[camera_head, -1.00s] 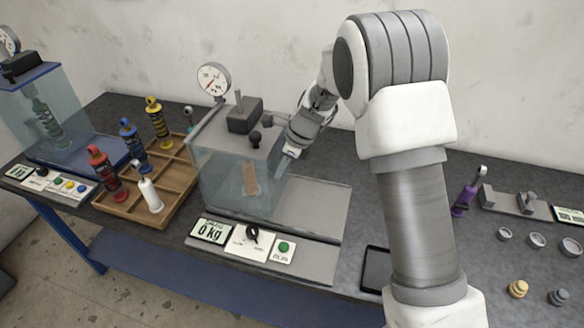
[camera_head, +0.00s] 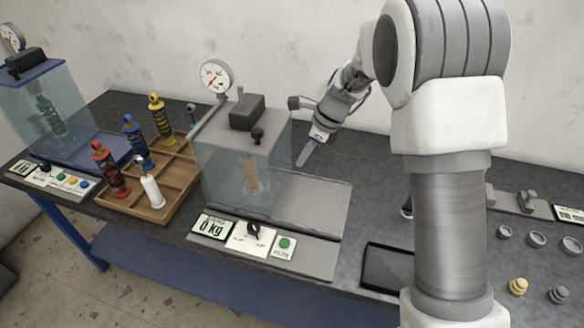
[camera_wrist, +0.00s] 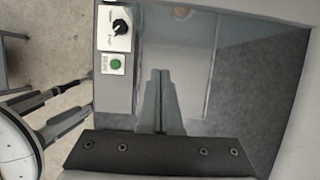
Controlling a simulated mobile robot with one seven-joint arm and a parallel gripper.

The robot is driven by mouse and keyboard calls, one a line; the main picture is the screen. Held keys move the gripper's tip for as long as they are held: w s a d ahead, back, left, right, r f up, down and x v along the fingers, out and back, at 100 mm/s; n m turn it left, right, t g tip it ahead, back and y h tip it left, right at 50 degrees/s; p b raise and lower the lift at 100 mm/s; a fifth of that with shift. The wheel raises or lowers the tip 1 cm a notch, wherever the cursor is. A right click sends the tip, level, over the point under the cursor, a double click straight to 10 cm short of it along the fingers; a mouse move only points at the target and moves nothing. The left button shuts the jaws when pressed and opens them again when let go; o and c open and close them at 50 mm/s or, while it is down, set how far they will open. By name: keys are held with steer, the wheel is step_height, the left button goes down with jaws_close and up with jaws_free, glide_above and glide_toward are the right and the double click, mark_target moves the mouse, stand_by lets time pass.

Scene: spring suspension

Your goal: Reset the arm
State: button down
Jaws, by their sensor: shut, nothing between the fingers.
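My gripper (camera_head: 305,153) is shut and empty. In the head view it hangs in the air to the right of the glass test box, above the grey base plate (camera_head: 318,195), with its fingers pointing down. My arm fills the right of the head view and hides part of the table.
The test box (camera_head: 225,180) holds a tan piece and has a gauge (camera_head: 216,77) behind it. A wooden tray (camera_head: 170,212) with several shock absorbers stands left. Small rings and weights sit at right.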

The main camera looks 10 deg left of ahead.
steer(key=s+d+r+n+t+h, duration=0.1)
steer(key=s+d+r+n, duration=0.4)
steer(key=s+r, duration=0.25)
steer(key=s+d+r+n+t+h, duration=0.1)
steer(key=s+d+r+n, duration=0.5)
steer(key=r, duration=0.3)
steer(key=s+d+n+t+h, duration=0.1)
steer(key=s+d+n, duration=0.2)
steer(key=s, duration=0.4)
steer(key=s+d+n+t+h, duration=0.1)
steer(key=s+d+n, duration=0.2)
steer(key=s+n, duration=0.3)
steer(key=s, duration=0.2)
steer(key=shift+s+d+r+t, duration=0.2)
steer(key=shift+s+d+t, duration=0.1)
steer(key=shift+t, duration=0.1)
